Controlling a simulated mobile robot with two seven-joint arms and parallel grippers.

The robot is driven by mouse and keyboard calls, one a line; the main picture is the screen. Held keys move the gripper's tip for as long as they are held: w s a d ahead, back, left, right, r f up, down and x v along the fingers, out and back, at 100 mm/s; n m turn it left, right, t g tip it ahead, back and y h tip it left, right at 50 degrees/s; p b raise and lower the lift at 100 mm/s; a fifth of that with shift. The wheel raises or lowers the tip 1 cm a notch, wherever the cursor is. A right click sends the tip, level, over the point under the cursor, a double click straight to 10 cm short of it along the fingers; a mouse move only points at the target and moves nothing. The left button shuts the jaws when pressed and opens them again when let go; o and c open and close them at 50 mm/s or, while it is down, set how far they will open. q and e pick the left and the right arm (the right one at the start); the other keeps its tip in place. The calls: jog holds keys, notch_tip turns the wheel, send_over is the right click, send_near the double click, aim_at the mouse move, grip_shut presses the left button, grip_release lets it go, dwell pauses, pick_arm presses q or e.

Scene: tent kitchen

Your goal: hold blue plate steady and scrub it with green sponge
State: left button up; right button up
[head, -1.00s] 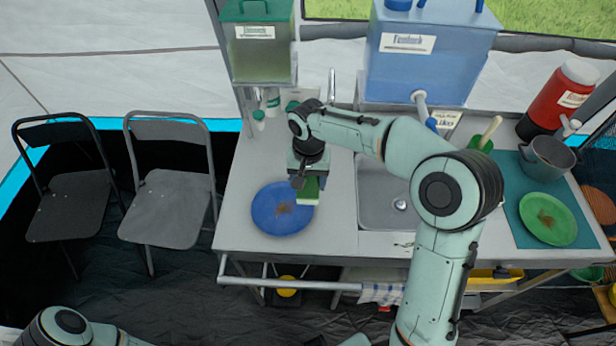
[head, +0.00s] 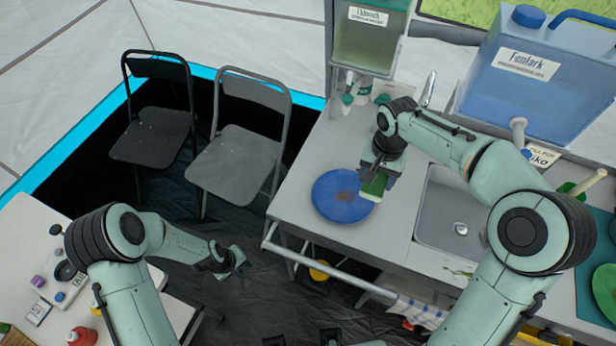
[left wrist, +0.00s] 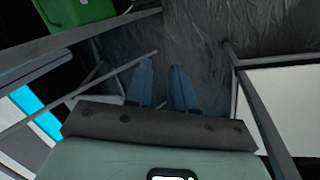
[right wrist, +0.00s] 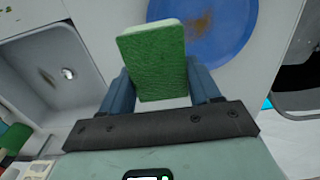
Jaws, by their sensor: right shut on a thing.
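The blue plate (head: 330,203) lies on the grey counter left of the sink, with a brown stain near its middle. It also shows in the right wrist view (right wrist: 235,35), partly hidden by the sponge. My right gripper (head: 378,172) is shut on the green sponge (right wrist: 152,65), which has a pale edge. The sponge (head: 374,187) is at the plate's upper right edge; I cannot tell whether it touches. My left gripper (head: 235,262) is away from the plate, over the floor left of the counter. Its fingers (left wrist: 161,68) are apart and empty.
The sink (head: 450,210) is right of the plate. A rail (head: 330,270) runs along the counter's front. Two folding chairs (head: 240,160) stand to the left. A white table (head: 35,235) with small items is at lower left. Dispensers (head: 370,45) stand behind.

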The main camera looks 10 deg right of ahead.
aim_at(316, 204)
pick_arm(q)
jog(key=w+d+r+n+t, duration=0.1)
jog(key=w+d+r, duration=0.2)
jog(key=w+r, duration=0.45)
jog(key=w+d+r+t, duration=0.1)
jog(key=w+d+r, duration=0.1)
jog(key=w+r, duration=0.5)
jog(key=shift+m+g+h, duration=0.5)
jog(key=shift+m+g, duration=0.2)
jog(key=shift+m, duration=0.2)
jog(key=d+r, duration=0.2)
jog(key=s+d+r, duration=0.1)
jog(key=d+r, duration=0.4)
jog(key=d, duration=0.1)
jog(key=shift+s+r, duration=0.15)
jog(key=shift+s, duration=0.2)
jog(key=s+d+r+m+g+y, duration=0.15)
jog(key=s+d+r, duration=0.25)
jog(key=d+r, duration=0.45)
jog(key=shift+m, duration=0.55)
jog(key=f, duration=0.3)
jog(key=d+f, duration=0.1)
jog(key=f, duration=0.3)
jog(key=d+f, duration=0.1)
jog(key=f, duration=0.3)
grip_shut()
